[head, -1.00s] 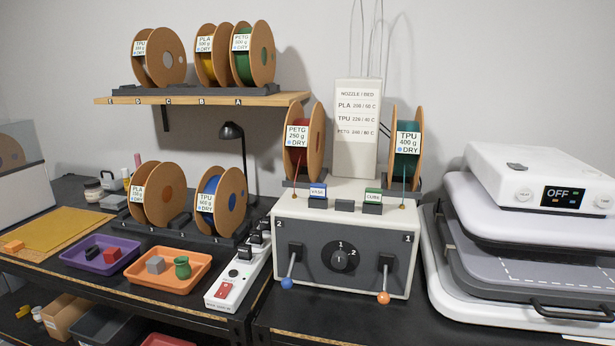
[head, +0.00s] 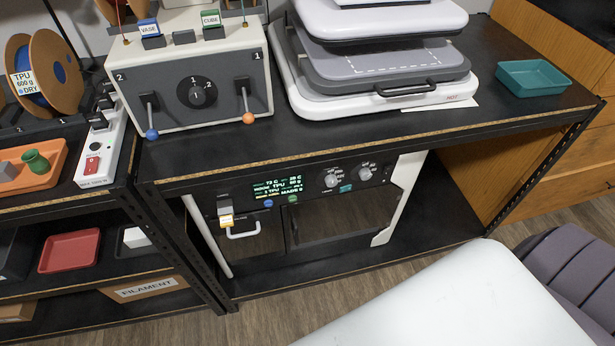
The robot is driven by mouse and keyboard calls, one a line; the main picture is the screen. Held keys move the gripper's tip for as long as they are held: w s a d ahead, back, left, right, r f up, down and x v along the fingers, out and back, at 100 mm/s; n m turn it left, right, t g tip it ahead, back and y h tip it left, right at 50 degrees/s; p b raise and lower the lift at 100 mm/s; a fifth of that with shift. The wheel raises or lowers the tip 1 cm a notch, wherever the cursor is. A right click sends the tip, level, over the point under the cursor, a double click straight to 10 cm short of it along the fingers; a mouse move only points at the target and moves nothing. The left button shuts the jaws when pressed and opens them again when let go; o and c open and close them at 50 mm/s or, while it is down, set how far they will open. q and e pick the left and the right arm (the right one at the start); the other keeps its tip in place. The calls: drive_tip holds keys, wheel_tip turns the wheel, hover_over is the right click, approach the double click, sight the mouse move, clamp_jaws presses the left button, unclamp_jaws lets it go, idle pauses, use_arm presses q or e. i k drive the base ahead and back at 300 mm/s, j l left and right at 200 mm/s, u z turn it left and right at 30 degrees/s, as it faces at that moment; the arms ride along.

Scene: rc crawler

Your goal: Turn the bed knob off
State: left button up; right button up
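The printer (head: 330,228) stands on the shelf under the worktop, with a dark front panel. Two round knobs sit side by side on the right of that panel: a left knob (head: 331,180) and a right knob (head: 365,174). Their labels are too small to read, so I cannot tell which is the bed knob or how each is set. A lit display (head: 277,187) left of them shows green and yellow text, including "TPU". Neither of my grippers is in view.
On the worktop stand the grey selector box (head: 195,75) with two levers, the heat press (head: 385,70) and a teal tray (head: 533,78). The worktop's front edge (head: 370,137) overhangs the printer. A pale rounded surface fills the lower right, beside a dark ribbed form.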

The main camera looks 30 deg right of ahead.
sight(364, 174)
drive_tip(key=z, duration=1.3)
